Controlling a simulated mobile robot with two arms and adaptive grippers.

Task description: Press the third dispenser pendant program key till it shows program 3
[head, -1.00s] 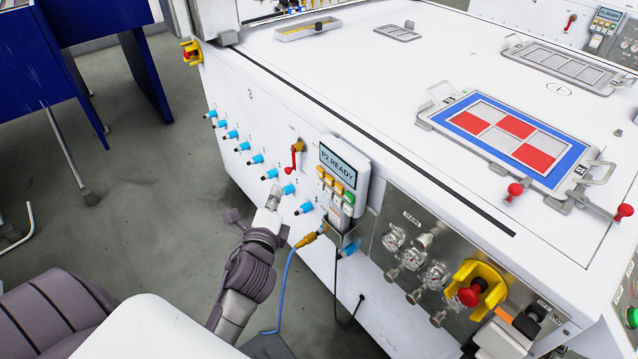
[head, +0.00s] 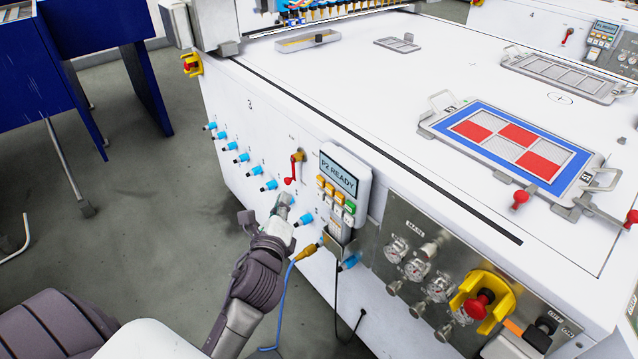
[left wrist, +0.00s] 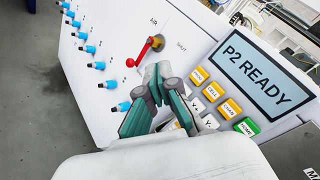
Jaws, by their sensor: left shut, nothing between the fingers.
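The dispenser pendant (head: 345,178) is a grey-white box on the front of the machine side marked 3. Its screen reads "P2 READY", and the screen (left wrist: 263,75) is large in the left wrist view. Orange, white and green keys sit under it; the orange keys (left wrist: 213,91) are partly visible, and some white keys (left wrist: 198,105) are partly covered by my fingers. My left gripper (head: 286,199) is shut and empty, just left of the pendant's lower keys. In the left wrist view its fingertips (left wrist: 160,72) point at the panel left of the keys. My right gripper is not in view.
A red-handled air valve (head: 294,168) sits left of the pendant, near my fingers. Several blue fittings (head: 243,157) line the panel. A blue cable (head: 280,305) hangs below. Gauges (head: 414,268) and a red emergency knob (head: 479,302) lie to the right.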

